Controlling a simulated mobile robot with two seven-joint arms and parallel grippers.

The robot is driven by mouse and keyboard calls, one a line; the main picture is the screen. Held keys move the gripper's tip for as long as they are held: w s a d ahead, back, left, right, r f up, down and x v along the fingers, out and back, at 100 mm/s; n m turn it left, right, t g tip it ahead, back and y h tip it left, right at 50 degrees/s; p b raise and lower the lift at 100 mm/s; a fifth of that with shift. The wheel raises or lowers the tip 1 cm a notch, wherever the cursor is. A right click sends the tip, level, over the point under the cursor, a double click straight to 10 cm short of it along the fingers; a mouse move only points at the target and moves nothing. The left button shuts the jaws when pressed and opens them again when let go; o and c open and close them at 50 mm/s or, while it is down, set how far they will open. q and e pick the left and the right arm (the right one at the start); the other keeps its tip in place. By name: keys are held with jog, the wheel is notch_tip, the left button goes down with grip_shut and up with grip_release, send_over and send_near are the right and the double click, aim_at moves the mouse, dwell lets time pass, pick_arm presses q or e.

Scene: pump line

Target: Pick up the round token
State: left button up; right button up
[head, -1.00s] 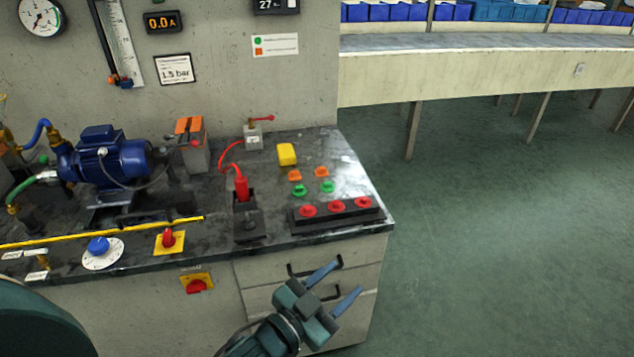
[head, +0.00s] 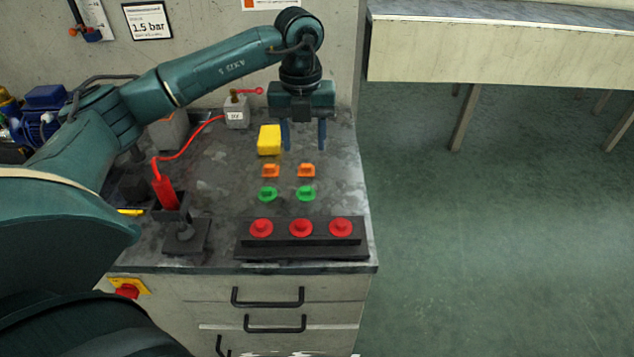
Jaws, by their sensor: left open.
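Small tokens lie on the dark bench top. Two orange pieces, left (head: 270,171) and right (head: 306,171), look squarish. Two green pieces, left (head: 268,195) and right (head: 306,194), look rounder, each with a raised grip. Three round red pieces, left (head: 261,228), middle (head: 301,228) and right (head: 341,228), sit in a row on a black rack (head: 300,252). Which one is the round token I cannot tell for sure. My left gripper (head: 304,146) is open and empty, fingers pointing down, behind the orange pieces. My right gripper is out of view.
A yellow block (head: 269,140) stands just left of my left gripper's fingers. A red-handled plug (head: 166,192) with a red cable stands left of the tokens. A grey box (head: 236,113) is at the back. The bench's right side is bare.

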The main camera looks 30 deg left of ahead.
pick_arm(q)
send_over(306, 189)
jog(key=f, duration=0.6)
jog(key=shift+s+a+f, duration=0.15)
jog(key=shift+s+f, duration=0.1)
jog(key=shift+f, duration=0.1)
jog(key=shift+w+d+f+p, duration=0.1)
jog(key=shift+f+p, duration=0.05)
jog(key=shift+f, duration=1.35)
jog(key=shift+w+d+f+p, duration=0.1)
jog(key=shift+f+p, duration=0.05)
jog(key=shift+f, duration=1.35)
jog(key=shift+c, duration=0.2)
grip_shut()
